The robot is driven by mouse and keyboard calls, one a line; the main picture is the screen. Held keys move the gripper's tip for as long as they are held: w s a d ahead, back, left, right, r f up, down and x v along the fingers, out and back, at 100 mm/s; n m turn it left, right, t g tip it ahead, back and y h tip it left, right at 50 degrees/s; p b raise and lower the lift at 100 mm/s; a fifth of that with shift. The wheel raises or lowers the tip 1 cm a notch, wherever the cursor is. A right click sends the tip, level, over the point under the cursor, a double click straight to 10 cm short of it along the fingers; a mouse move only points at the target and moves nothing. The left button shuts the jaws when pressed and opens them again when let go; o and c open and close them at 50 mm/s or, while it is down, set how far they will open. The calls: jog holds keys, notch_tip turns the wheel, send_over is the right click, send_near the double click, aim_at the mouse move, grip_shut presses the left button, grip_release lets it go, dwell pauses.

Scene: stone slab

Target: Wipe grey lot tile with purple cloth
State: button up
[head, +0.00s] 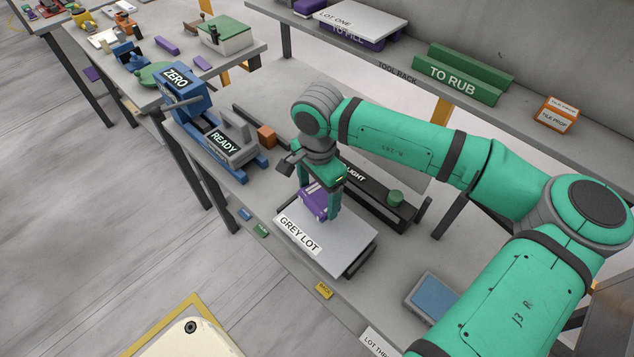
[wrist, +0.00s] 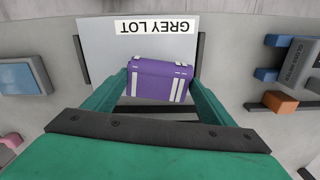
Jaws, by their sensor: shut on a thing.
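The purple cloth (head: 313,203) is a folded block with white stripes, also clear in the wrist view (wrist: 158,78). My gripper (head: 322,198) is shut on the purple cloth, with one green finger on each side. The cloth is over the tile's back-left part in the head view. I cannot tell whether its underside touches the tile.
A black light bar (head: 375,200) stands behind the tile. A blue and grey "READY" gauge (head: 215,140) and an orange block (head: 266,136) are to the left. A blue-topped pad (head: 432,295) lies right. A rack behind holds a green "TO RUB" holder (head: 460,77).

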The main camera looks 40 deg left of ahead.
jog(key=shift+r, duration=2.2)
